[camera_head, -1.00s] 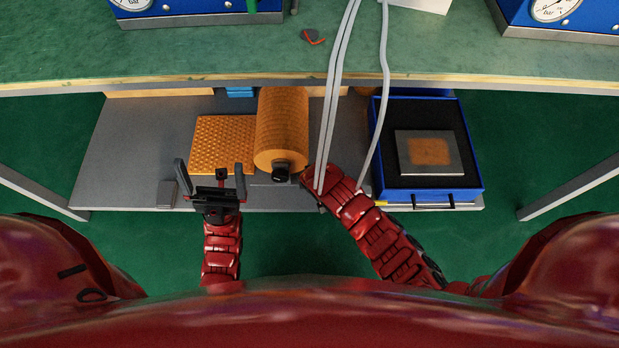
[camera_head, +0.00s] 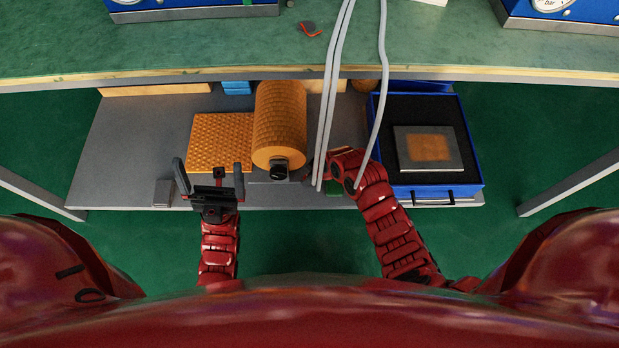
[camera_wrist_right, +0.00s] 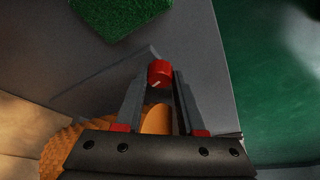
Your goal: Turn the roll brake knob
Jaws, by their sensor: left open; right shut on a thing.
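The orange textured roll (camera_head: 280,122) lies on the grey shelf, with a dark knob-like part (camera_head: 279,171) at its near end. In the right wrist view, a red knob (camera_wrist_right: 159,71) with a white mark sits between my right gripper's fingertips, and the orange roll (camera_wrist_right: 60,146) shows behind. My right gripper (camera_wrist_right: 160,82) is shut on this knob. In the head view the right gripper is mostly hidden by my red wrist and the cables. My left gripper (camera_head: 209,172) is open and empty, in front of the orange textured sheet (camera_head: 222,141), left of the roll.
Grey cables (camera_head: 331,100) hang down just right of the roll, in front of my right wrist. A blue case (camera_head: 470,168) with a plate in black foam stands to the right. A green block (camera_wrist_right: 116,14) is near my right gripper. The bench edge (camera_head: 150,84) overhangs the shelf's back.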

